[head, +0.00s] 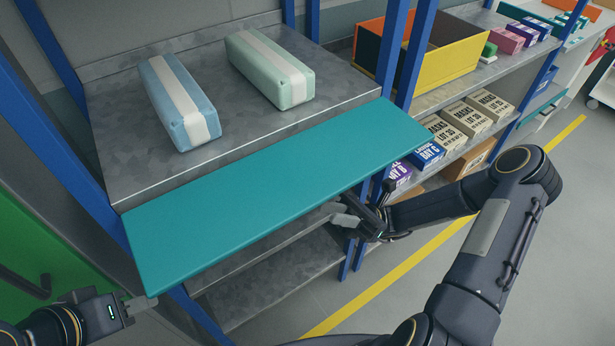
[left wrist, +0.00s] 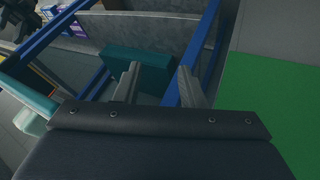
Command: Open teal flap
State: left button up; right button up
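The teal flap (head: 260,190) is a long flat panel along the front of the grey shelf in the head view. It lies out from the shelf edge, roughly level with a slight tilt. My left gripper (head: 140,303) is below and beside the flap's near left corner, seemingly apart from it. In the left wrist view its two fingers (left wrist: 158,88) are spread with nothing between them; dark teal surface shows beyond. My right gripper (head: 343,212) is just below the flap's front edge, toward its right end. Its finger gap is unclear, and I cannot tell whether it touches the flap.
A blue-and-white pack (head: 178,100) and a green-and-white pack (head: 270,68) lie on the shelf (head: 130,165). Blue posts (head: 392,45) flank the bay. On the right are a yellow bin (head: 450,65) and several mask boxes (head: 465,117). A green panel (head: 40,240) stands left; right floor is clear.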

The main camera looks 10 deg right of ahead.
aim_at(309, 204)
jog(key=x, duration=0.2)
jog(key=p+x, duration=0.1)
jog(key=x, duration=0.2)
jog(key=p+x, duration=0.1)
jog(key=x, duration=0.1)
jog(key=shift+w+r, duration=0.3)
jog(key=shift+r, duration=0.05)
jog(key=shift+c, duration=0.4)
grip_shut()
